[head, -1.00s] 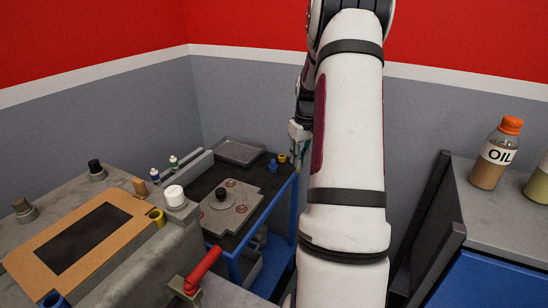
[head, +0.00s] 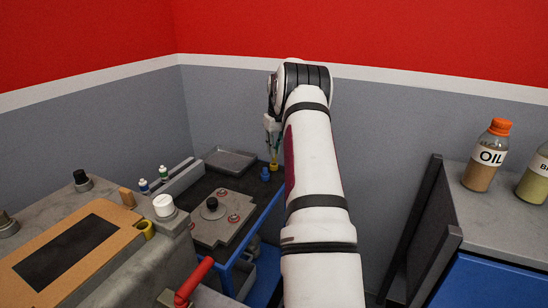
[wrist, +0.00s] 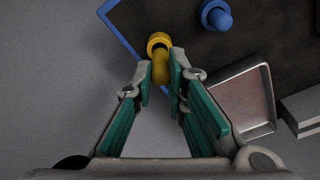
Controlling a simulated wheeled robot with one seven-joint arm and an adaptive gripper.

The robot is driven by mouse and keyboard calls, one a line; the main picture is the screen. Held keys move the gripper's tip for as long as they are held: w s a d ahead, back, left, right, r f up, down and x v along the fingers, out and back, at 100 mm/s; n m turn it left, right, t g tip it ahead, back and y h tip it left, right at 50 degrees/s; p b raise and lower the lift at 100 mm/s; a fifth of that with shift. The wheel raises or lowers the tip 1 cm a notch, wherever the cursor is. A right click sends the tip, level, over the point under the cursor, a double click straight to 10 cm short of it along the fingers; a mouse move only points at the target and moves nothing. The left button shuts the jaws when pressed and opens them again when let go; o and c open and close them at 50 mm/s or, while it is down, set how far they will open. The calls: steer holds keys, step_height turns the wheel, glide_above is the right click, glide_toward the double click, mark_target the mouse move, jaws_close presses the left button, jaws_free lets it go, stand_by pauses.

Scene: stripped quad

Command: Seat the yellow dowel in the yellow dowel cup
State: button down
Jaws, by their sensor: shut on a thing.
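The yellow dowel (wrist: 160,70) is between the teal fingertips of my gripper (wrist: 165,82), which is shut on it. A yellow ring-like part (wrist: 157,39) shows just past the fingertips; whether it belongs to the dowel or to a holder, I cannot tell. In the head view, my gripper (head: 272,150) reaches down to the yellow dowel (head: 274,165) at the back right corner of the blue cart. The yellow dowel cup (head: 146,230) is far to the left, by the right edge of the orange-brown board, with its dark opening facing up.
A blue dowel-like piece (head: 265,174) stands close beside the yellow one. A metal tray (head: 231,159) and a grey plate with a black knob (head: 222,222) lie on the cart. A white-capped piece (head: 164,206) and a red handle (head: 194,282) stand near the cup.

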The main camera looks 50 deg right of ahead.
mark_target(274, 161)
steer(key=shift+w, duration=0.1)
steer(key=shift+d+f, duration=0.1)
steer(key=shift+f, duration=0.25)
steer(key=shift+w+f+b, duration=0.1)
steer(key=shift+f+b, duration=0.3)
steer(key=shift+f, duration=1)
steer(key=shift+f, duration=0.15)
steer(key=c, duration=1.6)
jaws_free()
